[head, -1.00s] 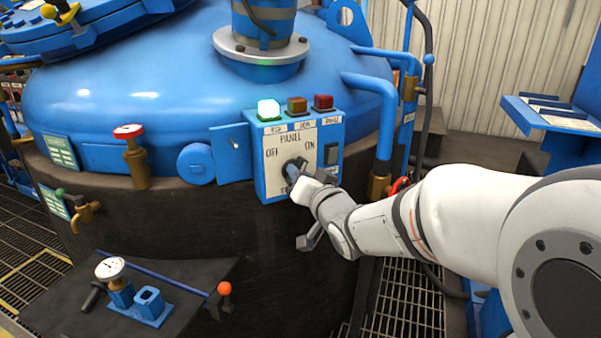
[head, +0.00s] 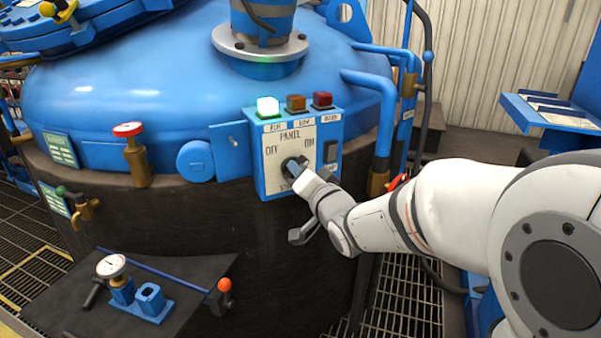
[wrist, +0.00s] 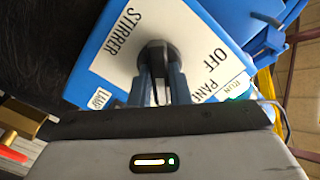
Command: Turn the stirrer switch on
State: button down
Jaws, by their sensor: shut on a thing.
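The stirrer switch (head: 293,168) is a dark rotary knob on a blue control box (head: 261,185) with a white face marked OFF at left and ON at right. My gripper (head: 299,175) reaches it from the lower right and is shut on the knob. A green lamp (head: 268,107) glows on top of the box.
Amber (head: 296,103) and red (head: 322,99) lamps sit beside the green one. A dark rocker switch (head: 331,151) is right of the dial. A blue pipe (head: 388,110) rises close to my wrist.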

jog(key=c, duration=1.4)
grip_release()
jog(key=shift+o, duration=0.2)
jog(key=p+v, duration=0.1)
jog(key=v, duration=0.7)
jog(key=shift+p, duration=0.3)
jog(key=s+d+r+g+h+p, duration=0.3)
jog(key=d+r+g+h+p, duration=0.35)
jog(key=p, duration=0.75)
jog(key=s+d+r+n+g+p, duration=0.2)
jog(key=s+d+r+g+p, duration=0.1)
jog(key=s+p, duration=0.3)
jog(key=s+d+r+n+g+h+p, duration=0.1)
jog(key=s+r+g+p, duration=0.3)
jog(key=s, duration=0.5)
jog(key=shift+s+d+r+n+p, duration=0.4)
jog(key=shift+d+r+n+p, duration=0.15)
jog(key=shift+d+p, duration=0.35)
